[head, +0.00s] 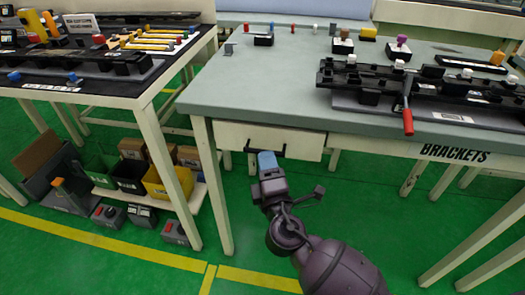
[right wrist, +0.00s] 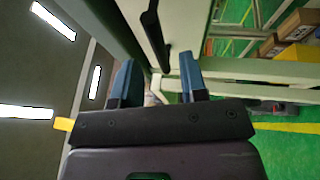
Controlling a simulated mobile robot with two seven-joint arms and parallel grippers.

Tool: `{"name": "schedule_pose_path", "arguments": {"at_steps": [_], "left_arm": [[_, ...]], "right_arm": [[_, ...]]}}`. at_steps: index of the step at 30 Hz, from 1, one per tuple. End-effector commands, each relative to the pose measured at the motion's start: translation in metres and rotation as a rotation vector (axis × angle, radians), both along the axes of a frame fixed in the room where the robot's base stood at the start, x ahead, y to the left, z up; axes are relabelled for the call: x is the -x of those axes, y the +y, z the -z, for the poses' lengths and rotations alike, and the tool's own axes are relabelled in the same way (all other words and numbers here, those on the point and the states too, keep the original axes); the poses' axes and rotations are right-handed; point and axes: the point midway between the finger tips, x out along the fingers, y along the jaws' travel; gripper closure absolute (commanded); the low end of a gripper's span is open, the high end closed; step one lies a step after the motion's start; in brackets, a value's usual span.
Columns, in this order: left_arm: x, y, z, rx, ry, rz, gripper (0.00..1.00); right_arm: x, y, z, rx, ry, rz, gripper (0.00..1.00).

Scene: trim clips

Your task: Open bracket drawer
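The bracket drawer (head: 300,142) is a white front under the grey-topped table marked BRACKETS. It looks shut. Its dark bar handle (head: 249,149) is partly covered by my right gripper (head: 267,160) in the head view. In the right wrist view the blue fingers of my right gripper (right wrist: 158,75) are spread apart. The dark handle (right wrist: 154,35) shows in the gap between them, just beyond the tips, with no clear contact. The drawer front (right wrist: 150,45) runs behind the handle. My left gripper is not in view.
The grey table (head: 250,95) carries dark fixtures (head: 420,85) and a red-handled lever (head: 407,120). A second table (head: 110,85) stands left, with a low shelf of bins (head: 165,183) beneath. Green floor (head: 240,235) is free in front of the drawer.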

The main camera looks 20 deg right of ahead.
Motion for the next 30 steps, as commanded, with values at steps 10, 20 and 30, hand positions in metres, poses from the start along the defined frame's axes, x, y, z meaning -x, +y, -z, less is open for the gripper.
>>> {"name": "schedule_pose_path", "arguments": {"at_steps": [10,20,30], "left_arm": [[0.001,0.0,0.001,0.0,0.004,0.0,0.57],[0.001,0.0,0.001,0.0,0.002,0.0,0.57],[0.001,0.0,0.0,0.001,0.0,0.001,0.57]], "right_arm": [[-0.037,-0.007,-0.006,0.001,0.001,0.0,0.6],[-0.04,-0.008,-0.007,0.0,0.002,-0.001,0.6],[-0.039,-0.008,-0.007,0.0,0.002,-0.001,1.0]]}}
